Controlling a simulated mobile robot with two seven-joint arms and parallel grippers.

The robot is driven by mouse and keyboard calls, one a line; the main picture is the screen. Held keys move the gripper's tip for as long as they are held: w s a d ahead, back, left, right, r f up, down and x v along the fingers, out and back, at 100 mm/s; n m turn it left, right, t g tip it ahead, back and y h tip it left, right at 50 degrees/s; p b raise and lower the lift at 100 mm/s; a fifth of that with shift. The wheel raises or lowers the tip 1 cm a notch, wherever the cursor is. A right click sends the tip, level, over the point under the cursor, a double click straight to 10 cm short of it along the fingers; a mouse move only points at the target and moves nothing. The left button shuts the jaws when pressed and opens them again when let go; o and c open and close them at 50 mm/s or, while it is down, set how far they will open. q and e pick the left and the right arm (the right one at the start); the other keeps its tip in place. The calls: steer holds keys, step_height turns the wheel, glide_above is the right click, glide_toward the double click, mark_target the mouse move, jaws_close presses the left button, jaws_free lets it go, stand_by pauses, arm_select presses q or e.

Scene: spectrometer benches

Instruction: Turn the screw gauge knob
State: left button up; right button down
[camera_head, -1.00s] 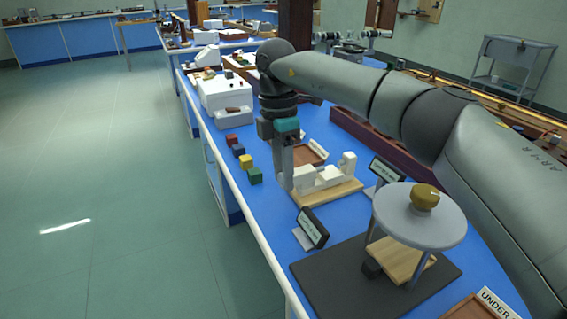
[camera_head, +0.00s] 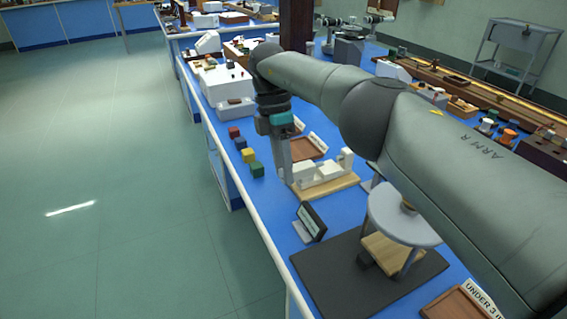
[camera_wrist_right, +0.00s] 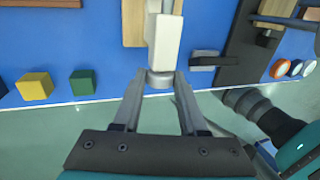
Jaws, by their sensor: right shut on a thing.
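The screw gauge (camera_head: 318,178) is a white body on a light wooden base on the blue bench in the head view. In the right wrist view its white body (camera_wrist_right: 166,45) extends away from the gripper. The grey round knob (camera_wrist_right: 160,79) is at its near end. My right gripper (camera_head: 287,180) comes down at the left end of the gauge. In the right wrist view my right gripper (camera_wrist_right: 160,88) has its two fingertips on either side of the knob, shut on it.
Red, blue, yellow (camera_head: 249,155) and green (camera_head: 257,169) cubes lie left of the gripper near the bench edge. A small dark display (camera_head: 311,222) and a round grey platform (camera_head: 399,215) stand in front. My right arm hides part of the bench's right side.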

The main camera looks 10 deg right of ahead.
arm_select(q)
steer(key=shift+s+a+f, duration=0.15)
steer(key=shift+a, duration=0.05)
arm_select(e)
steer(key=shift+c, duration=2.2)
jaws_free()
steer(key=shift+r, duration=0.1)
